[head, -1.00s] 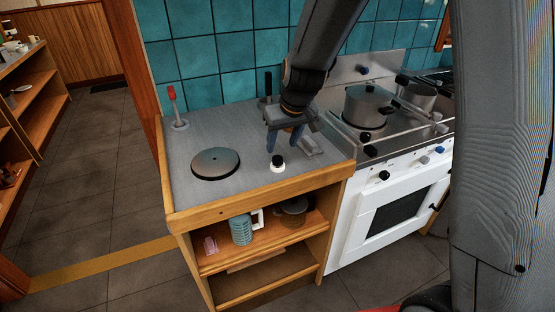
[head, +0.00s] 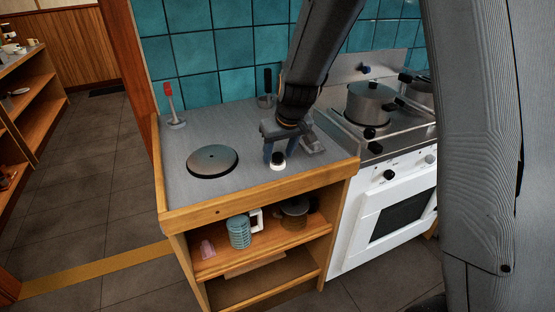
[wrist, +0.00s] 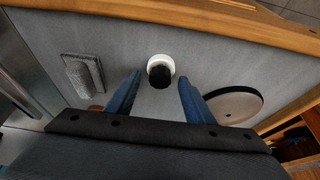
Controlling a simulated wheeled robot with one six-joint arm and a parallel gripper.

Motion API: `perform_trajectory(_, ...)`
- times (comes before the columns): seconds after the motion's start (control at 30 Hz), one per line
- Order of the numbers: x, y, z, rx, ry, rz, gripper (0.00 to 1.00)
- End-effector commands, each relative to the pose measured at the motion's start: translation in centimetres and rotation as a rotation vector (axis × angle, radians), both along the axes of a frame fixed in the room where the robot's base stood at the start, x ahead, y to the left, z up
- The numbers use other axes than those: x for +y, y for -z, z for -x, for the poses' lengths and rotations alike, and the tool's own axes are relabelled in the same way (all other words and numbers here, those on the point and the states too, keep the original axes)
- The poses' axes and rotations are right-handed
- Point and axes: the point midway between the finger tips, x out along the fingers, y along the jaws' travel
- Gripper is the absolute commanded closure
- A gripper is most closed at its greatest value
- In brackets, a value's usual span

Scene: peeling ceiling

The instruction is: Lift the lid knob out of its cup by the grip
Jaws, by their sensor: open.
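The lid knob (head: 278,156) is a small black knob standing in a short white cup (head: 278,166) near the front of the grey counter. In the wrist view the black knob (wrist: 160,76) shows in front of the white cup rim (wrist: 159,60). My gripper (head: 275,151) is over the knob, pointing down, with its blue fingers apart. In the wrist view my gripper (wrist: 160,80) has one finger on each side of the knob, with a gap on both sides. The fingers hold nothing. How deep the knob sits in the cup is hard to see.
A round metal disc (head: 212,160) lies left of the cup. A grey block (head: 313,145) lies to the right. A red-handled tool (head: 170,100) and a dark-handled one (head: 267,80) stand at the back. The stove with a pot (head: 370,103) adjoins on the right.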

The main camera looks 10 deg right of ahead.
Motion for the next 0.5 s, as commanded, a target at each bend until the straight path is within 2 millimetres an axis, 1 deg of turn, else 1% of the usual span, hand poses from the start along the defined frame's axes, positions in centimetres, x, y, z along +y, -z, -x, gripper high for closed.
perform_trajectory(0.03, 0.00, -0.03, 0.00, 0.000, 0.000, 0.000, 0.52)
perform_trajectory(0.07, 0.00, -0.03, 0.00, 0.000, 0.000, 0.000, 0.57)
perform_trajectory(0.3, 0.00, -0.03, 0.01, 0.000, 0.000, 0.000, 0.98)
perform_trajectory(0.33, 0.00, -0.03, 0.01, 0.000, 0.000, 0.000, 1.00)
perform_trajectory(0.5, 0.00, -0.14, 0.01, 0.000, 0.000, 0.000, 1.00)
